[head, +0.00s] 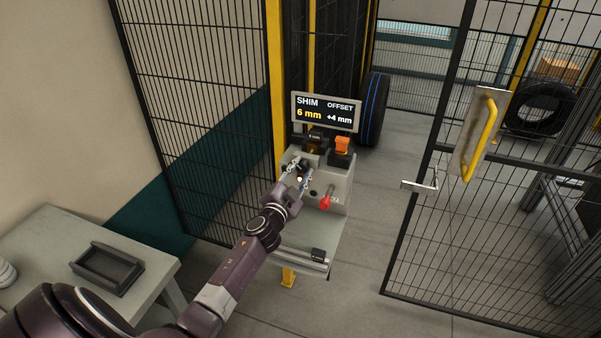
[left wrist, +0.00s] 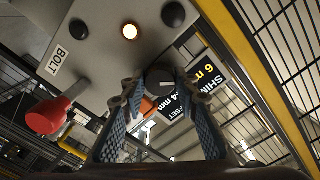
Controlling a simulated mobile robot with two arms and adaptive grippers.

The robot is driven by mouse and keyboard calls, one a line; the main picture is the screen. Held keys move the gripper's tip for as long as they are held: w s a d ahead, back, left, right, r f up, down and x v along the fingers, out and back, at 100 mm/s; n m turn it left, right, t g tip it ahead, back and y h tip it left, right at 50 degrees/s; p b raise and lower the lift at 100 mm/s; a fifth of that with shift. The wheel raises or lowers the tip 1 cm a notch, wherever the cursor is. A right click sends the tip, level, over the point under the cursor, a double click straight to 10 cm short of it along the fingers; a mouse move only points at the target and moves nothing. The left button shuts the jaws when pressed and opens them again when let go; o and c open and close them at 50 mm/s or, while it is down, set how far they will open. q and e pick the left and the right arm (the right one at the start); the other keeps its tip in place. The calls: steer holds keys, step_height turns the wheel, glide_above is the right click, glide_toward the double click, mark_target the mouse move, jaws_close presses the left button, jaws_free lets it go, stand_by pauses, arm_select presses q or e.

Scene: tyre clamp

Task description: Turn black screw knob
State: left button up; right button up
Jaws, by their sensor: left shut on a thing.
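The black screw knob (left wrist: 161,75), round with a short pale mark, sits on the grey machine panel (left wrist: 105,45) in the left wrist view. My left gripper (left wrist: 160,84) is shut on it, with one blue-padded finger on each side. In the head view my left gripper (head: 299,172) reaches the front of the grey machine (head: 338,185), and its fingers mostly hide the knob there. My right gripper is not in view.
A red handle (head: 326,203) sticks out right of the gripper. A display (head: 326,113) reading "SHIM 6 mm, OFFSET +4 mm" stands above. A mesh fence (head: 200,100) rises at left and an open mesh gate (head: 480,230) at right. A table (head: 55,240) with a black tray (head: 106,268) is at lower left.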

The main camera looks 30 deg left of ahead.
arm_select(q)
steer(key=m+b, duration=0.1)
steer(key=m, duration=0.5)
steer(key=shift+f+m, duration=0.1)
steer(key=shift+m, duration=0.2)
steer(key=m, duration=0.6)
steer(key=shift+b, duration=0.3)
steer(key=o, duration=1.1)
steer(key=shift+o, duration=0.2)
steer(key=v, duration=1.2)
